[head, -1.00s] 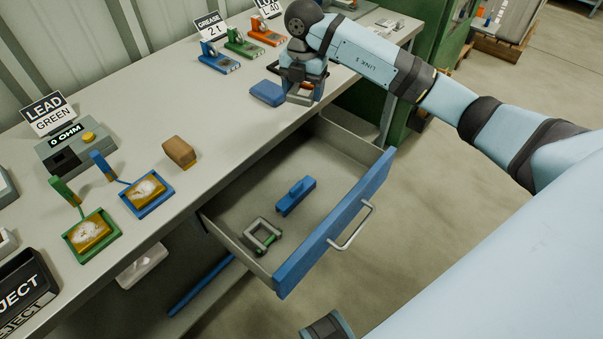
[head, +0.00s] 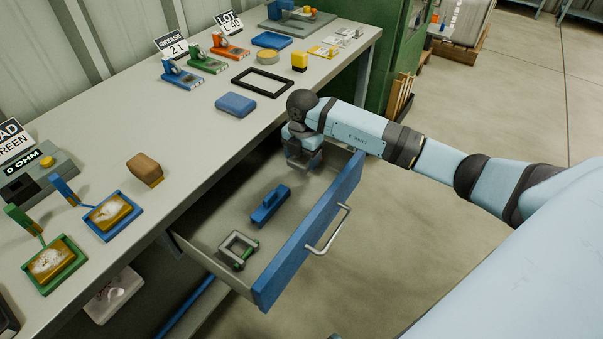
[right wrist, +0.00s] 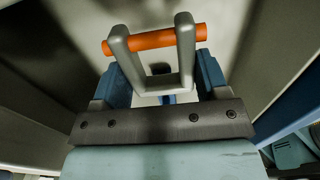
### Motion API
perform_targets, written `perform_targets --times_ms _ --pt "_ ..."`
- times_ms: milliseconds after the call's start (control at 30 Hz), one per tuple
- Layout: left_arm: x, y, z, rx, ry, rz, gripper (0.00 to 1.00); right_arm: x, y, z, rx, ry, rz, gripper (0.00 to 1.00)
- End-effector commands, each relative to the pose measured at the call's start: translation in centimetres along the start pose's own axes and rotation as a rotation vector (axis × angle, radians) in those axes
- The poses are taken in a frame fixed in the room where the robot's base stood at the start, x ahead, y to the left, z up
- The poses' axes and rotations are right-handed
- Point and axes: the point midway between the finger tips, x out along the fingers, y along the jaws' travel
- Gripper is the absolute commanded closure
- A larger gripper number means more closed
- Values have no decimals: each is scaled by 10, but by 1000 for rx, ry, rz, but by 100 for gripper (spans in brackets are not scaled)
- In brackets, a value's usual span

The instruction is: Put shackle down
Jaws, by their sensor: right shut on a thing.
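My right gripper (head: 303,158) is at the far end of the open drawer (head: 312,232), low over it or inside it. In the right wrist view it is shut on a grey shackle (right wrist: 184,62) with an orange pin (right wrist: 155,40). The shackle stands out past the fingertips; I cannot tell whether it touches the drawer floor. In the head view the arm and gripper mostly hide it. Another grey shackle with a green pin (head: 238,248) lies in the near end of the drawer. My left gripper is not in view.
A blue block-like tool (head: 269,205) lies in the drawer between the green-pinned shackle and my right gripper. The drawer's blue front (head: 270,285) has a handle (head: 330,232). On the bench are a blue pad (head: 236,105), a black frame (head: 262,82) and several coloured fixtures.

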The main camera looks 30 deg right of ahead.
Motion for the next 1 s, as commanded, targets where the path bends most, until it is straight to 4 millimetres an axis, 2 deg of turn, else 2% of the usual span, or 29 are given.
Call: perform_targets --times_ms 33,267,500,867,900,1000 --pt "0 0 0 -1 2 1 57 7 0 0 0 1 -1 67" --pt "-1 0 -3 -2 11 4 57 23 1 0 0 1 1 67" --pt "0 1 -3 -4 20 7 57 56 0 0 0 2 0 67" --pt "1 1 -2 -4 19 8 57 61 0 0 0 0 1 67" --pt "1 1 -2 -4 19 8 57 62 0 0 0 0 0 30" --pt "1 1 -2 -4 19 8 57 61 0 0 0 0 1 7"
